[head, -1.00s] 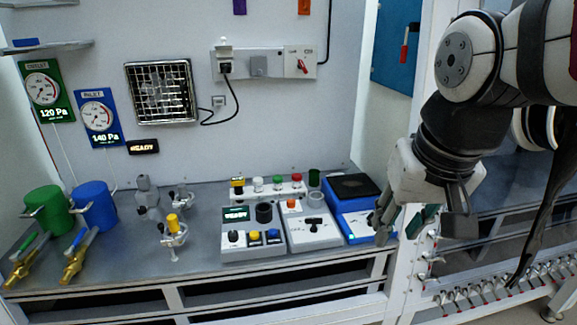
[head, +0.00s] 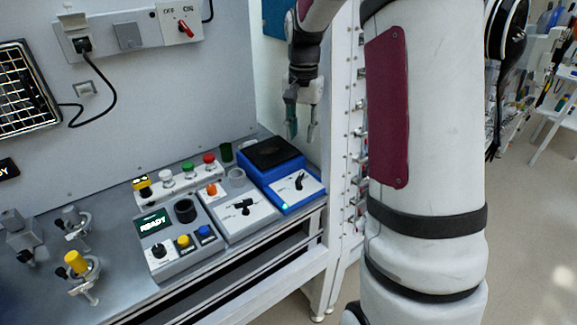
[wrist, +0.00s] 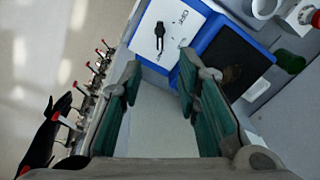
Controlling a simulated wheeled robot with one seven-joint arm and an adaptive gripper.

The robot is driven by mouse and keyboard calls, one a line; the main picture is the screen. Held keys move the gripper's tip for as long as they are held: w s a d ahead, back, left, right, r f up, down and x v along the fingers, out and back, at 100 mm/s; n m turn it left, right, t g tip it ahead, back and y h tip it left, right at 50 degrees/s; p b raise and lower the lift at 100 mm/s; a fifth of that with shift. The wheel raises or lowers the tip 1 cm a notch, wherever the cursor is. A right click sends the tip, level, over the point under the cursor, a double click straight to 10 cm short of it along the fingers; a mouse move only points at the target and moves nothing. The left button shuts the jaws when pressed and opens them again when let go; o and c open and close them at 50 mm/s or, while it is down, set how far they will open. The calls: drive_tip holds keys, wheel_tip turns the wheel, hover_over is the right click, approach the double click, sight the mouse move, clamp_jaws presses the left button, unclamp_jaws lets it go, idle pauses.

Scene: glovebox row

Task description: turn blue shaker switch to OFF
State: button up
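The blue shaker (head: 262,178) stands at the right end of the bench, with a dark top plate and a white sloped front panel. Its black switch (head: 299,182) sits on that panel. In the wrist view the switch (wrist: 160,36) is at top centre, beside printed markings; one seems to read OFF. I cannot tell for sure which marking the switch points to. My gripper (head: 301,133) hangs to the right of and above the shaker, fingers down.
A white-topped grey device (head: 240,211) with a black handle stands just left of the shaker. Further left is a READY control box (head: 170,250). A white frame post (head: 343,120) with several red-tipped valves is close on the gripper's right.

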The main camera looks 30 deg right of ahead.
sight(300, 176)
wheel_tip(300, 176, down, 14)
drive_tip(key=shift+r+p, duration=0.2)
drive_tip(key=shift+p, duration=0.45)
clamp_jaws()
